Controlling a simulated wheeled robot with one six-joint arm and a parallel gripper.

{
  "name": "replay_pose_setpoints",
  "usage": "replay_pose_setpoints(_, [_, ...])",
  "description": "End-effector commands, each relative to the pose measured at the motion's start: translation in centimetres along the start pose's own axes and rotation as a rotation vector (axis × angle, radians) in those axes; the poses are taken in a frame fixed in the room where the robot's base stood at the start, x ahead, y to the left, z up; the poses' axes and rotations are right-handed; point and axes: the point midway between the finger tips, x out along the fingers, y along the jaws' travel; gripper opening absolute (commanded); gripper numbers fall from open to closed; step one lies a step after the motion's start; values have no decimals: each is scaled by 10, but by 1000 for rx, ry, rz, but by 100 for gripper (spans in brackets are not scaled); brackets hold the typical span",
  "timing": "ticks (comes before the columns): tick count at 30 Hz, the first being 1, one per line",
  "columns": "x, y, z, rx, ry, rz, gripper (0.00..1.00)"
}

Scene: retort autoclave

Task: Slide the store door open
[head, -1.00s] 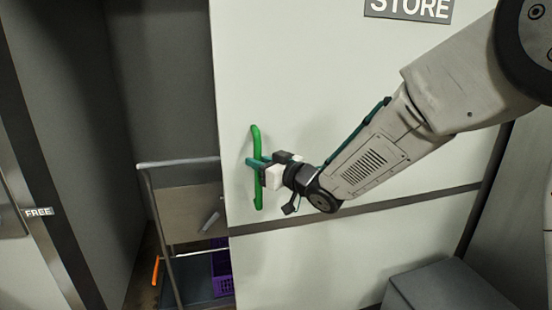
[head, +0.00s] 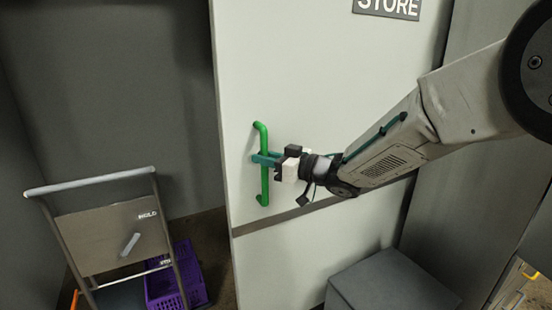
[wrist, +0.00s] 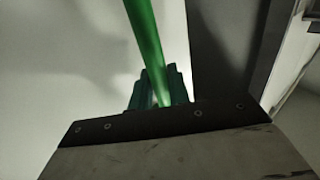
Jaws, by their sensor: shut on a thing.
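The store door (head: 330,110) is a tall pale panel with a dark horizontal strip and a STORE sign (head: 388,7) at its top. A green vertical bar handle (head: 262,137) stands near its left edge. My gripper (head: 264,160) is shut on the middle of the handle; the handle also shows between the jaws in the wrist view (wrist: 145,40). To the left of the door's edge is an opening into a grey-walled space.
In the opening stands a trolley (head: 90,184) with a panel marked HOLD. A purple crate (head: 163,292) is beside it on the floor. A grey box (head: 390,280) stands low in front of the door at the right.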

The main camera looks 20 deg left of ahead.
Motion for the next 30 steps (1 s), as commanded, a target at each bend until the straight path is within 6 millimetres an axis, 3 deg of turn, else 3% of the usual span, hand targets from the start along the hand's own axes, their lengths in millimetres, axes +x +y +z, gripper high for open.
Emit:
replay_pose_setpoints(13, [3, 3, -5, -4, 8, -1, 0])
replay_pose_setpoints(14, [2, 3, -5, -4, 8, -1, 24])
replay_pose_setpoints(15, [2, 3, -5, -4, 8, 0, 35])
replay_pose_setpoints(16, [2, 3, -5, -4, 8, -1, 38])
replay_pose_setpoints(25, [-2, 3, -3, -3, 4, -2, 38])
replay_pose_setpoints(30, [-23, 4, -3, -3, 4, 1, 38])
